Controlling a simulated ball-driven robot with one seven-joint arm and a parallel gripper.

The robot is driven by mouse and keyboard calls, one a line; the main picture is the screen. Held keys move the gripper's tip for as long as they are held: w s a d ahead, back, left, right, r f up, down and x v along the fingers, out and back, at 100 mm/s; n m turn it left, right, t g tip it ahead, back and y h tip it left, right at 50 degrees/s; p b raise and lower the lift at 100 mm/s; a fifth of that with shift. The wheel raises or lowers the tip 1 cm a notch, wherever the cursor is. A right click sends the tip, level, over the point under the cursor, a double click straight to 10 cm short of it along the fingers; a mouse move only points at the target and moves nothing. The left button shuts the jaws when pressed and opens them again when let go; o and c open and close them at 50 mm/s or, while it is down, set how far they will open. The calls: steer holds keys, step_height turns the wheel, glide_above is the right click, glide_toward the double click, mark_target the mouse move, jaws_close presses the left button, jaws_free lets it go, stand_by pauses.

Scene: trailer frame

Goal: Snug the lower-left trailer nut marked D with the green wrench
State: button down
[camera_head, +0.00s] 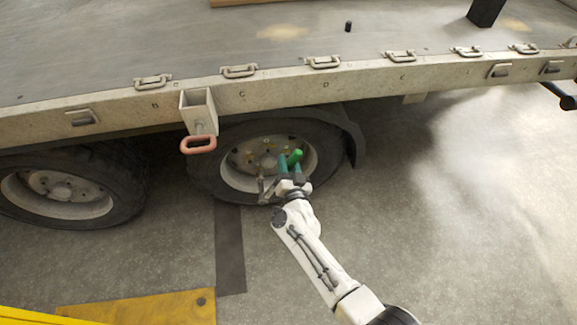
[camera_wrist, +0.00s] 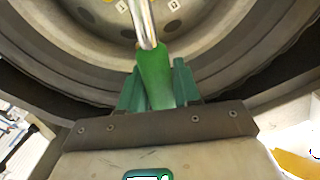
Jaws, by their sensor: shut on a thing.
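My gripper (camera_head: 289,166) is at the trailer's right wheel (camera_head: 308,166), shut on the green handle of the wrench (camera_head: 295,156). In the wrist view the green wrench (camera_wrist: 154,72) stands between the gripper's teal fingers (camera_wrist: 156,88), and its metal shaft points up toward the wheel hub. The far end of the wrench is cut off by the top of the wrist view. Small pale marked tags show near the nuts (camera_wrist: 173,6) on the rim, but I cannot read which one is D. I cannot tell whether the wrench touches a nut.
The flatbed edge (camera_head: 300,80) with several latch handles runs above the wheel. A bracket with a red loop handle (camera_head: 198,145) hangs left of the wheel. A second wheel (camera_head: 60,192) is at left. A yellow plate (camera_head: 140,307) lies on the floor. Floor at right is clear.

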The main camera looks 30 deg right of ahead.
steer(key=shift+w+d, duration=0.15)
steer(key=shift+w, duration=0.25)
steer(key=shift+r, duration=0.1)
steer(key=c, duration=1.3)
jaws_free()
steer(key=shift+c, duration=0.2)
jaws_close()
steer(key=shift+s+d+f+m+b, duration=0.15)
steer(key=shift+d+f+m+b, duration=0.15)
steer(key=shift+d+f+b, duration=0.25)
steer(key=shift+s+d+f+m+b, duration=0.2)
steer(key=shift+d+m+b, duration=0.1)
steer(key=shift+d+b, duration=0.1)
steer(key=shift+s+d+f+m+b, duration=0.1)
steer(key=shift+d+f+m+b, duration=0.05)
steer(key=shift+d+m+b, duration=0.2)
